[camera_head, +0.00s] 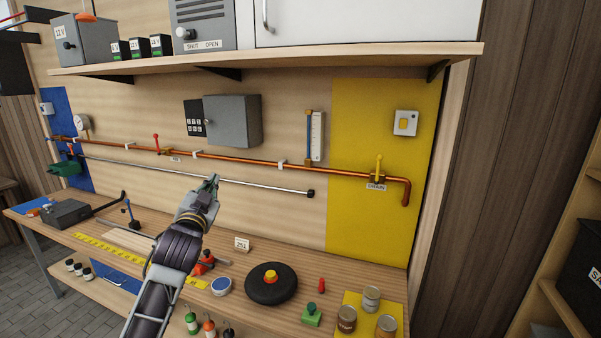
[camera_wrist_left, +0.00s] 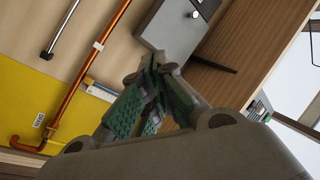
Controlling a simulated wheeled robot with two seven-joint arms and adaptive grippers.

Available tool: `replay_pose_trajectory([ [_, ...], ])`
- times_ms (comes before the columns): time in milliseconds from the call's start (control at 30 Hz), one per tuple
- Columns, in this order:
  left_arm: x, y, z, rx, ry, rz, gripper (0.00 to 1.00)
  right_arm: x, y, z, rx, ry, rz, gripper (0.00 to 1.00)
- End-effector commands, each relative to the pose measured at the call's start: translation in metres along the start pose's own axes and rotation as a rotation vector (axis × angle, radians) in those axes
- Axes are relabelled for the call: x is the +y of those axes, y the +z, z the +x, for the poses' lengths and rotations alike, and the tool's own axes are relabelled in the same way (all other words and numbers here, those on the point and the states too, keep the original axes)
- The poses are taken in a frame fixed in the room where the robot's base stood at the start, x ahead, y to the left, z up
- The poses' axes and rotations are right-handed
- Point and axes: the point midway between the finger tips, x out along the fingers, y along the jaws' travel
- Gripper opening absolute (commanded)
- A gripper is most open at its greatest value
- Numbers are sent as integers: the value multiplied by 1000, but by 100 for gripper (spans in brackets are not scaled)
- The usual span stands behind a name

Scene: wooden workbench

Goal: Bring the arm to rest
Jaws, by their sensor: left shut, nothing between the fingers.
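My left arm rises from the bottom of the head view, and its gripper (camera_head: 211,182) is held up in the air above the workbench (camera_head: 225,247), in front of the back wall. The fingers are shut with nothing between them. In the left wrist view the gripper (camera_wrist_left: 152,75) shows green-padded fingers meeting at the tips, with the wall, copper pipe and shelf underside beyond. It appears apart from everything around it. My right gripper is in neither view.
A shelf (camera_head: 270,56) juts out above. A copper pipe (camera_head: 240,157) and a steel rod (camera_head: 240,182) run along the wall.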

Motion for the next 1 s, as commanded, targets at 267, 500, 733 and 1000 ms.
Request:
replay_pose_trajectory([
  [267,45,77,-42,-213,93,-68,0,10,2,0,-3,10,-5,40],
  [500,79,136,-90,-397,169,-119,0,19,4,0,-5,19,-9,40],
  [733,109,185,-144,-576,242,-165,0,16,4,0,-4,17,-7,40],
  [1000,139,232,-217,-785,328,-212,0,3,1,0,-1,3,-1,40],
])
